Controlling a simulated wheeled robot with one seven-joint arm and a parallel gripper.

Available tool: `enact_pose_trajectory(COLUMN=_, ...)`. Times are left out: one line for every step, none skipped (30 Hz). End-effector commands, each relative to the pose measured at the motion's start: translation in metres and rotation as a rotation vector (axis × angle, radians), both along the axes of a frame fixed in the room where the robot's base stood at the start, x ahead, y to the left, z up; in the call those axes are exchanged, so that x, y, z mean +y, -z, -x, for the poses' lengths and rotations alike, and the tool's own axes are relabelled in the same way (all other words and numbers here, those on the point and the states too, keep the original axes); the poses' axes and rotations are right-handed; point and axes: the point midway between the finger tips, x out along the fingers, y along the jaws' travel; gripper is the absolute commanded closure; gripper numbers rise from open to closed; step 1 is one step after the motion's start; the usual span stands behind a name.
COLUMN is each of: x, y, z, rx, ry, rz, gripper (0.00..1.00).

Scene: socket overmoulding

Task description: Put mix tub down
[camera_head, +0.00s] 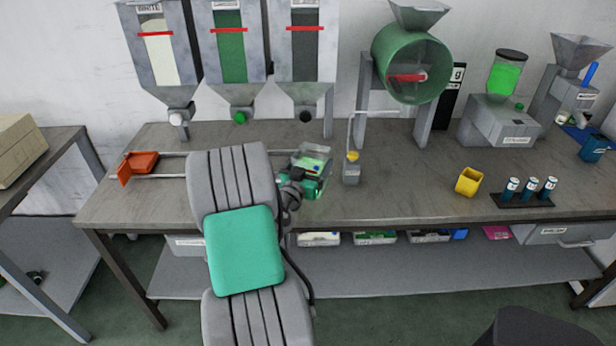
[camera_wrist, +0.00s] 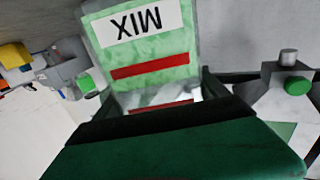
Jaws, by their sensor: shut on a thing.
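The mix tub (camera_head: 316,160) is a see-through green container over the bench, left of centre in the head view. In the wrist view, the tub (camera_wrist: 150,72) shows an upside-down MIX label and a red line, with pale contents partly visible. My gripper (camera_head: 304,176) is shut on the tub, and my arm hides part of it in the head view. A dark green surface fills the bottom of the wrist view. I cannot tell whether the tub's base touches the bench.
The workbench (camera_head: 410,190) has free room right of the tub. Close by is a small scoop stand (camera_head: 352,170) with a yellow top. A yellow cup (camera_head: 468,181) and a rack of vials (camera_head: 524,199) are further right.

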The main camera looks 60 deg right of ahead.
Motion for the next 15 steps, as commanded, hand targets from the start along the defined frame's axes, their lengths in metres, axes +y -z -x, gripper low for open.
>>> enact_pose_trajectory(x=-0.002, y=0.006, z=-0.007, rx=0.000, ry=-0.002, rz=0.002, gripper=0.86)
enact_pose_trajectory(x=-0.002, y=0.008, z=-0.009, rx=0.000, ry=-0.001, rz=0.003, gripper=0.86)
enact_pose_trajectory(x=-0.003, y=0.010, z=-0.011, rx=0.000, ry=-0.001, rz=0.004, gripper=0.86)
enact_pose_trajectory(x=-0.004, y=0.014, z=-0.013, rx=0.000, ry=-0.001, rz=0.002, gripper=0.86)
enact_pose_trajectory(x=-0.004, y=0.018, z=-0.015, rx=0.000, ry=-0.001, rz=0.002, gripper=0.86)
enact_pose_trajectory(x=-0.005, y=0.024, z=-0.017, rx=0.002, ry=0.000, rz=0.001, gripper=0.86)
enact_pose_trajectory(x=-0.005, y=0.030, z=-0.017, rx=0.003, ry=0.000, rz=0.000, gripper=0.86)
enact_pose_trajectory(x=-0.004, y=0.035, z=-0.017, rx=0.003, ry=0.000, rz=-0.001, gripper=0.86)
enact_pose_trajectory(x=-0.005, y=0.041, z=-0.017, rx=0.001, ry=0.000, rz=0.000, gripper=0.86)
enact_pose_trajectory(x=-0.005, y=0.044, z=-0.017, rx=0.001, ry=0.000, rz=0.001, gripper=0.86)
enact_pose_trajectory(x=-0.005, y=0.046, z=-0.016, rx=0.000, ry=0.000, rz=0.002, gripper=0.86)
enact_pose_trajectory(x=-0.005, y=0.047, z=-0.016, rx=-0.001, ry=0.000, rz=0.003, gripper=0.86)
enact_pose_trajectory(x=-0.005, y=0.047, z=-0.016, rx=-0.001, ry=0.000, rz=0.004, gripper=0.86)
enact_pose_trajectory(x=-0.005, y=0.047, z=-0.016, rx=-0.002, ry=0.000, rz=0.005, gripper=0.86)
enact_pose_trajectory(x=-0.005, y=0.047, z=-0.016, rx=-0.002, ry=0.000, rz=0.005, gripper=0.86)
